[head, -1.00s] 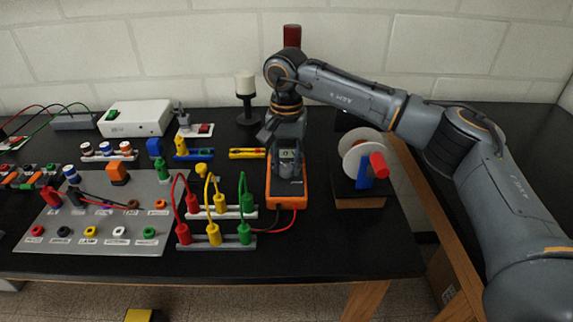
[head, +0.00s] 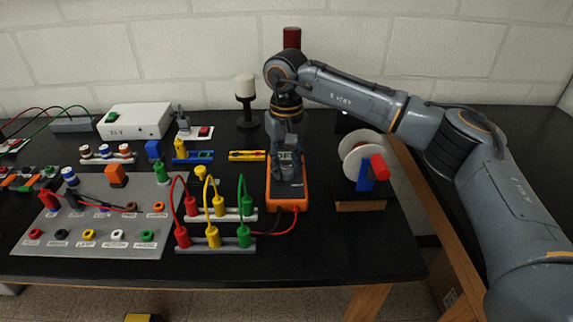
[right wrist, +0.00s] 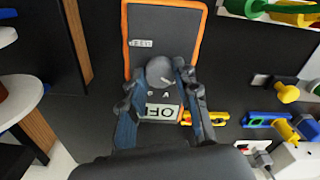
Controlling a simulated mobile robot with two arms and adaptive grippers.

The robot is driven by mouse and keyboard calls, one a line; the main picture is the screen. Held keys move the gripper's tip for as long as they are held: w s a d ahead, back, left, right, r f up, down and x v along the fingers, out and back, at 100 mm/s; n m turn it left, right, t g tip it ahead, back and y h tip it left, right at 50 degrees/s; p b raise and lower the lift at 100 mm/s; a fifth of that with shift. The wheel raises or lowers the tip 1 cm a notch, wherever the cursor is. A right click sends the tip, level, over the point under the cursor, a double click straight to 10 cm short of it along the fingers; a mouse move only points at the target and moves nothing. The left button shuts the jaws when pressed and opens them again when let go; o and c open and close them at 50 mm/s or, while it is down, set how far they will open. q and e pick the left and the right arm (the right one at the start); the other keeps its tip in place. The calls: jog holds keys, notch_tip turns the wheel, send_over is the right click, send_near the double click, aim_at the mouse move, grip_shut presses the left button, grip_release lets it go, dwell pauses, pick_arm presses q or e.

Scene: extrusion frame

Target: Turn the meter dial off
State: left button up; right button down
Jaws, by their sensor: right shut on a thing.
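The orange-rimmed meter (head: 287,203) lies on the black table, right of the plug racks. My right gripper (head: 286,168) points down over it and hides most of its face. In the right wrist view, the meter's dark face (right wrist: 165,30) shows with its round grey dial (right wrist: 160,69) between the fingers of the right gripper (right wrist: 160,78), which is shut on the dial. A pale mark on the dial slants to the lower right. My left gripper is not in view.
A white disc device with a red handle (head: 379,166) stands right of the meter. Racks with red, yellow and green plugs (head: 213,237) stand close on the left. A grey socket panel (head: 80,246) lies further left. A dark stand with a white top (head: 245,88) is behind.

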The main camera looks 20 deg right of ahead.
aim_at(286, 170)
dwell(0.3)
jog(key=c, duration=1)
grip_release()
jog(key=shift+r, duration=0.2)
notch_tip(286, 170, up, 12)
jog(key=shift+f, duration=0.2)
